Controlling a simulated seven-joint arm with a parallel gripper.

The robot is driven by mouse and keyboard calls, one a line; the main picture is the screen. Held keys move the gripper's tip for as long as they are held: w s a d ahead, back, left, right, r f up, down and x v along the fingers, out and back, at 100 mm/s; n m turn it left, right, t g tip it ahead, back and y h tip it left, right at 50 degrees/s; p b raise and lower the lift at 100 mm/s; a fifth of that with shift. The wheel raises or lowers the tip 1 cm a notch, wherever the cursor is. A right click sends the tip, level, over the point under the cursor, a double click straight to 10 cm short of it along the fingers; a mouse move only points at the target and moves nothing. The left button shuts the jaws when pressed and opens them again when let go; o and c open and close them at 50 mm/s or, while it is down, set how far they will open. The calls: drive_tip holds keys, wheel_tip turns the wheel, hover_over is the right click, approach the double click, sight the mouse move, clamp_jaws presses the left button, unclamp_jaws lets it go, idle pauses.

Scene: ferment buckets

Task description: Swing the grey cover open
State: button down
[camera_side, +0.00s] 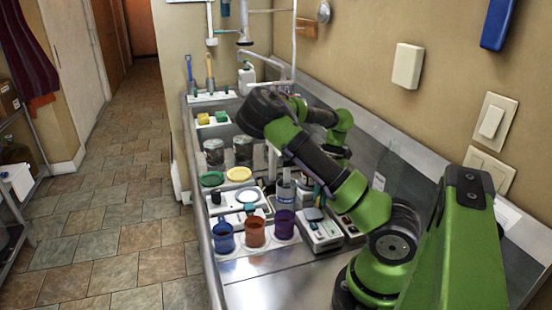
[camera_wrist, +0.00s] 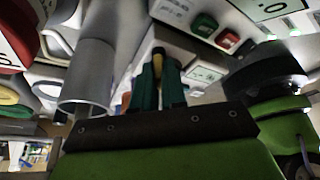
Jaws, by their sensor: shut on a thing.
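The grey cover (camera_side: 313,214) sits on a white instrument box (camera_side: 321,234) on the steel counter, partly hidden by my arm and fingers. My gripper (camera_side: 319,191) is at the rear edge of this cover in the side view. In the wrist view the two teal fingers of my gripper (camera_wrist: 158,80) are close together, with a narrow dark and yellowish piece between them. That piece seems to belong to the cover, but its shape is mostly hidden. How far the cover is tilted is hard to tell.
A grey cylinder (camera_wrist: 89,80) stands close left of the fingers. Blue (camera_side: 223,238), orange (camera_side: 255,232) and purple (camera_side: 284,224) buckets stand at the counter's left front. Green (camera_side: 212,179) and yellow (camera_side: 239,174) lids lie behind. The front steel surface (camera_side: 265,285) is clear.

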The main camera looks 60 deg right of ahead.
drive_tip(key=m, duration=0.1)
drive_tip(key=m+t, duration=0.1)
drive_tip(key=m, duration=0.2)
drive_tip(key=shift+s+a+f+h, duration=0.1)
drive_tip(key=shift+s+f+h, duration=0.1)
drive_tip(key=shift+s+h, duration=0.1)
drive_tip(key=m+t, duration=0.1)
drive_tip(key=m, duration=0.1)
drive_tip(key=m+h, duration=0.1)
drive_tip(key=m, duration=0.1)
drive_tip(key=shift+s+a+m+t, duration=0.1)
drive_tip(key=shift+a+m+t, duration=0.05)
drive_tip(key=shift+m+t, duration=0.25)
drive_tip(key=m, duration=0.2)
drive_tip(key=m+h, duration=0.1)
drive_tip(key=m, duration=0.1)
drive_tip(key=shift+a+t+h, duration=0.15)
drive_tip(key=shift+t+h, duration=0.15)
drive_tip(key=shift+t, duration=0.1)
drive_tip(key=shift+m+h, duration=0.5)
drive_tip(key=shift+m, duration=1.2)
drive_tip(key=c, duration=1.2)
unclamp_jaws()
drive_tip(key=shift+r, duration=0.1)
drive_tip(key=v, duration=1.7)
drive_tip(key=shift+s+a, duration=0.2)
